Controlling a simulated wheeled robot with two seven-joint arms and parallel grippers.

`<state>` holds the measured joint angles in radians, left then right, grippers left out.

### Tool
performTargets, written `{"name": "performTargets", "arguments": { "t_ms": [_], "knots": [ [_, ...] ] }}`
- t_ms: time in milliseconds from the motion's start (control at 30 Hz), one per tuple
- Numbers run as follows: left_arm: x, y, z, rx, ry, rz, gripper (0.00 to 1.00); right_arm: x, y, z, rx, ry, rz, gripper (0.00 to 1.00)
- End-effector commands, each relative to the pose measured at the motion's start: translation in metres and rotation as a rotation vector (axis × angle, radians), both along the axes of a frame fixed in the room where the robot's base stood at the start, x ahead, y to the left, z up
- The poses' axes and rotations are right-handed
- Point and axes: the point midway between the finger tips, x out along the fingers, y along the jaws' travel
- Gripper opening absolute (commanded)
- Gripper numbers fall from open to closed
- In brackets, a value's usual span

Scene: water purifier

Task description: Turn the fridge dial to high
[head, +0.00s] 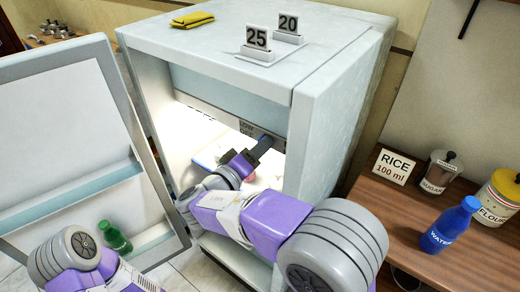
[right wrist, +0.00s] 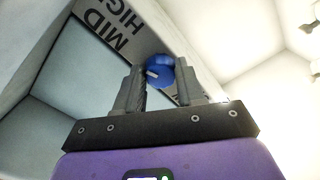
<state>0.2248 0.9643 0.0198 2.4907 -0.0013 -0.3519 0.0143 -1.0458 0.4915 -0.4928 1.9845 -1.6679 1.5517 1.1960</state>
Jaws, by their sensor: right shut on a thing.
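The fridge (head: 335,105) stands open in the head view, and my right arm reaches inside it. My right gripper (head: 262,148) is at the label panel (head: 212,118) under the fridge ceiling. In the right wrist view, the blue round dial (right wrist: 160,68) sits between the two fingers of my right gripper (right wrist: 160,82), which is shut on it. A small white mark shows on the dial. The words MID and HIGH (right wrist: 120,28) are printed beside it. My left forearm shows at the lower left of the head view; its gripper is out of view.
The open fridge door (head: 65,130) stands at the left with a green bottle (head: 115,238) on its shelf. A yellow cloth (head: 192,19) and number signs (head: 257,38) lie on the fridge top. A wooden counter (head: 445,262) at the right holds a blue bottle (head: 450,226) and jars.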

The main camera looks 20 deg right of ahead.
Motion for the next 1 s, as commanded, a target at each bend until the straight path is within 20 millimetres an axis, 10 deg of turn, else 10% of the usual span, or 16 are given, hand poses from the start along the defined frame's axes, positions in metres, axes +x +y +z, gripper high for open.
{"name": "performTargets", "arguments": {
  "t_ms": [67, 100, 233, 567, 1000],
  "knots": [
    [0.0, 0.0, 0.0, 0.0, 0.0, 0.0, 0.0, 0.0, 0.001, -0.001, 0.001, 0.001, 0.001, 0.08],
    [0.0, 0.0, 0.0, 0.0, 0.0, 0.0, 0.0, 0.0, 0.001, -0.001, 0.001, 0.001, 0.001, 0.44],
    [0.0, 0.0, 0.0, 0.0, 0.0, 0.0, 0.0, 0.0, 0.0, -0.001, 0.001, 0.001, 0.001, 0.63],
    [0.0, 0.0, 0.001, 0.0, 0.0, 0.0, 0.0, -0.002, 0.003, 0.0, -0.001, 0.001, 0.002, 0.63],
    [0.0, 0.0, 0.015, 0.0, 0.0, 0.0, 0.0, -0.041, 0.054, 0.001, -0.001, 0.001, 0.002, 0.63]
  ]
}}
